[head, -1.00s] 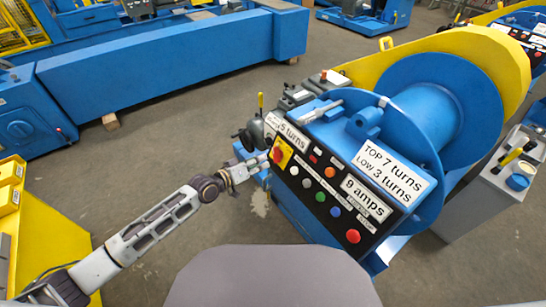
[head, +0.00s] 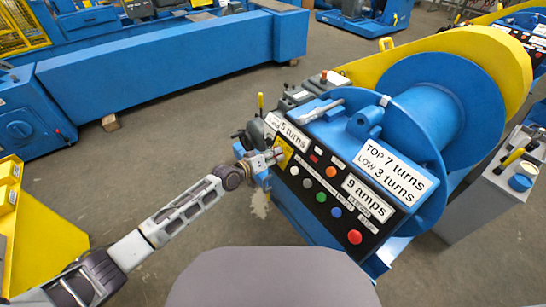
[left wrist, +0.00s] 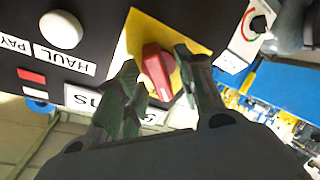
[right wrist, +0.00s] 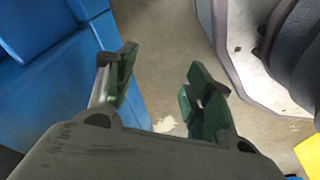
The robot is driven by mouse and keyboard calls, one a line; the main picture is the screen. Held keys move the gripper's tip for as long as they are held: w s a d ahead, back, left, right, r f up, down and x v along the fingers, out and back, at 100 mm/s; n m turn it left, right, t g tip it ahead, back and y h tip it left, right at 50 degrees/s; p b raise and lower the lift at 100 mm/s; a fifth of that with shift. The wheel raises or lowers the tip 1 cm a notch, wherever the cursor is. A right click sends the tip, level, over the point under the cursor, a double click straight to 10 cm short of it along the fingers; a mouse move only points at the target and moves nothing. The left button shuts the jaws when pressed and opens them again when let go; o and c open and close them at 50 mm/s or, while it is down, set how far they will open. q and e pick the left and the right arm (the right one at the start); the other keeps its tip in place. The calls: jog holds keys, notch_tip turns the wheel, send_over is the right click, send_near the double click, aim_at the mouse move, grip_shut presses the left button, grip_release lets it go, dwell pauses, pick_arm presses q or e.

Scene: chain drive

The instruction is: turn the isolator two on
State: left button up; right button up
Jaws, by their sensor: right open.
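A red rotary switch knob (left wrist: 157,72) stands on a yellow plate (left wrist: 190,42) on the black control panel in the left wrist view. No label naming it as isolator two is readable. In the head view, the yellow plate (head: 286,159) shows partly behind my left gripper (head: 274,157). In the left wrist view, the fingers of my left gripper (left wrist: 157,68) stand open, one on each side of the knob, with small gaps visible. My right gripper (right wrist: 160,78) is open and empty, with the floor visible between its fingers.
The black control panel (head: 325,215) carries several coloured buttons and white signs. A blue drum (head: 425,105) stands behind it. A white button (left wrist: 61,30) lies beside the plate. A blue machine surface (right wrist: 40,75) is left of my right gripper.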

pick_arm(q)
jog(key=shift+c, duration=0.4)
jog(key=c, duration=0.5)
grip_shut()
pick_arm(e)
jog(key=shift+w+d, duration=0.1)
jog(key=shift+d, duration=0.05)
